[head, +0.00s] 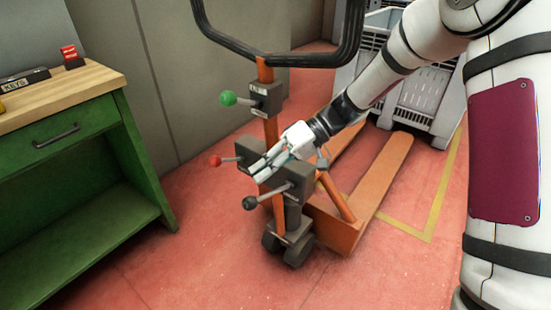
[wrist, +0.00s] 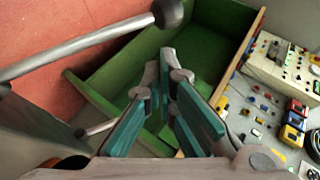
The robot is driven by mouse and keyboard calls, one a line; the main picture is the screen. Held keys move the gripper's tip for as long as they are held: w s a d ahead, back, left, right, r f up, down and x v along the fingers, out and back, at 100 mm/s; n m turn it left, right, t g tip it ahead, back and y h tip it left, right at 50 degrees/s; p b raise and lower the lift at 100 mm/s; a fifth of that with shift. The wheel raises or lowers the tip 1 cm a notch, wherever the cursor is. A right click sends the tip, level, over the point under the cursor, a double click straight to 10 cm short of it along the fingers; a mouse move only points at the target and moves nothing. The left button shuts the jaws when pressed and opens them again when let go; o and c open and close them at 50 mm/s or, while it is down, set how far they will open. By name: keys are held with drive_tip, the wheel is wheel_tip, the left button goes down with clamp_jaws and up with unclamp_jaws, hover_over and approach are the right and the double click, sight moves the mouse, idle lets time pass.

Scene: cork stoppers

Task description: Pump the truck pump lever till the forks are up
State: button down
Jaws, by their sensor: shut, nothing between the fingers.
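The orange pallet truck has three levers on its column: one with a green knob (head: 228,98), one with a red knob (head: 215,160) and one with a black knob (head: 250,203). I cannot tell from labels which is the pump lever. The orange forks (head: 385,175) lie low, close to the floor. My gripper (head: 256,174) is shut and empty, between the red and black knobs. In the wrist view, my gripper (wrist: 165,70) points past the black-knob lever (wrist: 100,45), which crosses the upper left, apart from the fingers.
A black loop handle (head: 290,60) rises above the column. A green workbench (head: 75,130) stands at the left, with small items on top. A grey crate (head: 415,90) stands behind the forks. The red floor between bench and truck is clear.

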drive_tip(key=shift+s+a+f, duration=0.3)
drive_tip(key=shift+s+f, duration=0.3)
drive_tip(key=shift+s, duration=0.3)
drive_tip(key=shift+b, duration=0.3)
